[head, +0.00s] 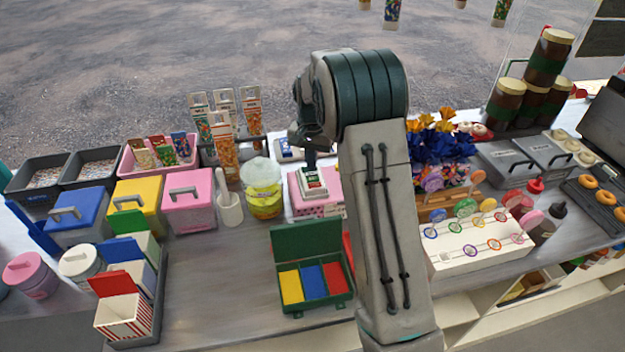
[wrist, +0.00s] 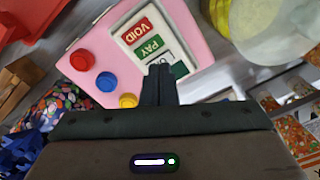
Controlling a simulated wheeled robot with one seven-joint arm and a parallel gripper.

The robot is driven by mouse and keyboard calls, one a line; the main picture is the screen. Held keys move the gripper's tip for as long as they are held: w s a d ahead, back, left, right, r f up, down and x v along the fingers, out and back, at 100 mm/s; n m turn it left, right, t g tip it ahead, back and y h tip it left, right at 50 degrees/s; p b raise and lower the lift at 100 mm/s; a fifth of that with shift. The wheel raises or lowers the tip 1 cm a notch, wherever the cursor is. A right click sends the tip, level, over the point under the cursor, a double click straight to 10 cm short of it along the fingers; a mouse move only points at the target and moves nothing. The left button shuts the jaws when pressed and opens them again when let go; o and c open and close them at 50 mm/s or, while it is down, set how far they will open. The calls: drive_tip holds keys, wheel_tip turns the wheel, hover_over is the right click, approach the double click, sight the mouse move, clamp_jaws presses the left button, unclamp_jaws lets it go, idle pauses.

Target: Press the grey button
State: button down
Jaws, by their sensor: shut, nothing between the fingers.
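A pink box (head: 323,210) stands on the counter and also fills the top of the wrist view (wrist: 200,22). It carries a row of round buttons: red (wrist: 82,60), blue (wrist: 106,81) and yellow (wrist: 128,101). I cannot make out a grey button; my fingers and wrist cover the end of this row. A white panel on the box has keys marked VOID (wrist: 137,32) and PAY (wrist: 150,46), and others partly covered. My gripper (wrist: 158,70) is shut and empty, with its tips over the panel's lower edge. Whether they touch is unclear.
A clear jar with yellow contents (head: 263,190) stands left of the pink box. An open green case (head: 305,240) is in front. Blue and orange flowers (head: 445,145) and a lollipop stand (head: 470,250) are to the right. Bare counter (head: 215,280) lies front left.

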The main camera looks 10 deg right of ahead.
sight(311, 173)
drive_tip(key=shift+f+b, duration=0.55)
drive_tip(key=shift+f, duration=0.35)
wheel_tip(311, 173, up, 8)
drive_tip(key=p, duration=0.5)
idle(0.3)
drive_tip(key=shift+r, duration=0.1)
drive_tip(key=s+r+n+t, duration=0.1)
drive_tip(key=s+r+n, duration=0.1)
drive_tip(key=s+r, duration=0.45)
drive_tip(key=s+r+n+t, duration=0.1)
drive_tip(key=s+r, duration=0.3)
drive_tip(key=s, duration=0.6)
drive_tip(key=s+f+n+t+b, duration=0.1)
drive_tip(key=s+n, duration=0.2)
drive_tip(key=s, duration=1.3)
drive_tip(key=shift+s+f+t+b, duration=0.3)
drive_tip(key=shift+f+t+b, duration=0.1)
